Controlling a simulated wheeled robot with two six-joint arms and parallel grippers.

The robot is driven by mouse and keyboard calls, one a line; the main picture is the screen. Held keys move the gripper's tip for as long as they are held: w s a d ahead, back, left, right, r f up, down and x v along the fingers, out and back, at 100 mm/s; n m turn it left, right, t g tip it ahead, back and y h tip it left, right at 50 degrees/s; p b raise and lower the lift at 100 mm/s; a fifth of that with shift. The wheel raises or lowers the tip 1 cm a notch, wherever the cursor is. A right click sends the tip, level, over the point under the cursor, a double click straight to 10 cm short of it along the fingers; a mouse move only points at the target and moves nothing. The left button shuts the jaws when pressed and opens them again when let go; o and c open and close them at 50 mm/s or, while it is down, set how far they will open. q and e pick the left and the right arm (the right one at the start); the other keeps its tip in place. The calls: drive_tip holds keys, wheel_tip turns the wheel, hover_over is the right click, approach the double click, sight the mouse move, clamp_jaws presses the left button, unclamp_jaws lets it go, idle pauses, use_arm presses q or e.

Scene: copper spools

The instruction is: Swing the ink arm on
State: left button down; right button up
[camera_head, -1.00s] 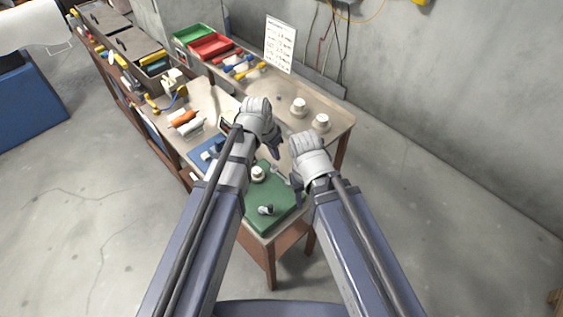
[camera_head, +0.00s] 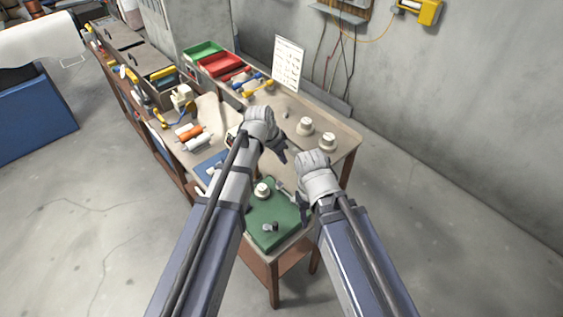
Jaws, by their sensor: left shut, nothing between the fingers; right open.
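A green mat (camera_head: 270,235) lies on the near end of the bench. It bears a white round piece (camera_head: 262,190), a small dark-and-grey fitting (camera_head: 270,227) and a thin grey bar (camera_head: 285,187) near my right gripper. I cannot tell for sure which of these is the ink arm. My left gripper (camera_head: 279,153) is shut and empty above the bench, beyond the mat. My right gripper (camera_head: 296,202) is open over the mat's right edge, beside the grey bar. Contact with the bar cannot be made out. My arms hide part of the mat and bench.
Two white spools (camera_head: 305,126) (camera_head: 327,142) stand at the bench's right side. Orange and white rolls (camera_head: 190,132) and a blue mat (camera_head: 210,166) lie left. Red (camera_head: 220,64) and green (camera_head: 203,50) trays sit at the back. A card (camera_head: 288,63) stands by the wall.

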use_arm(q)
drive_tip(key=b+x, duration=1.6)
drive_tip(key=x, duration=0.2)
drive_tip(key=shift+f+b, duration=0.45)
drive_tip(key=shift+s+a, duration=1)
drive_tip(key=shift+s, duration=0.15)
drive_tip(key=shift+s+a, duration=0.25)
drive_tip(key=shift+a, duration=0.05)
